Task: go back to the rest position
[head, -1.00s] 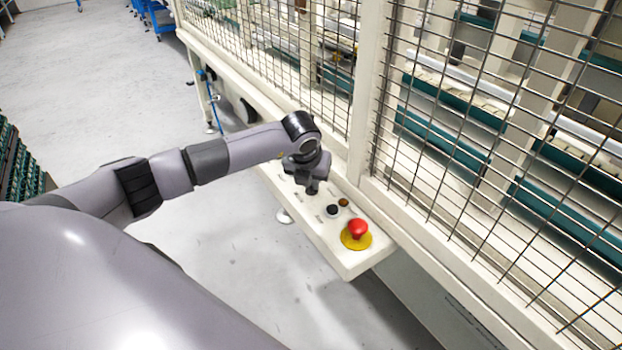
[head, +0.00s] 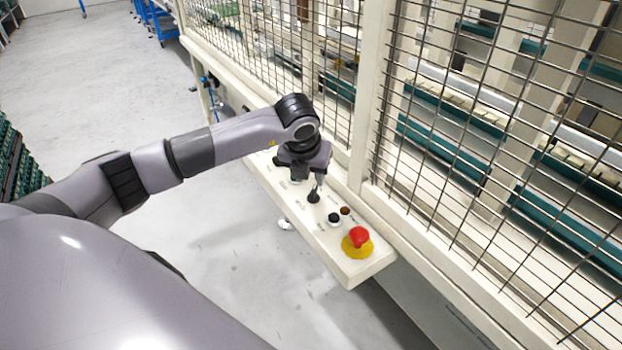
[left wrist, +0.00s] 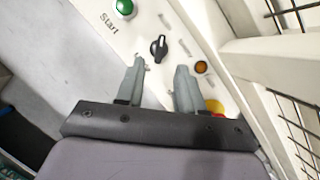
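My left gripper (head: 317,181) is above the white control panel (head: 349,270) in the head view. In the left wrist view, the fingers of the left gripper (left wrist: 160,66) are apart with nothing between them. A black rotary knob (left wrist: 158,48) on the panel lies just beyond the fingertips, and it also shows in the head view (head: 313,198). The knob and the fingers look apart. My right gripper is not in view.
The panel carries a green Start button (left wrist: 125,8), an amber light (left wrist: 201,67), a black button (head: 334,218) and a red emergency stop (head: 359,237) on yellow. A wire mesh fence (head: 450,150) stands right behind it. Open floor (head: 110,60) lies to the left.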

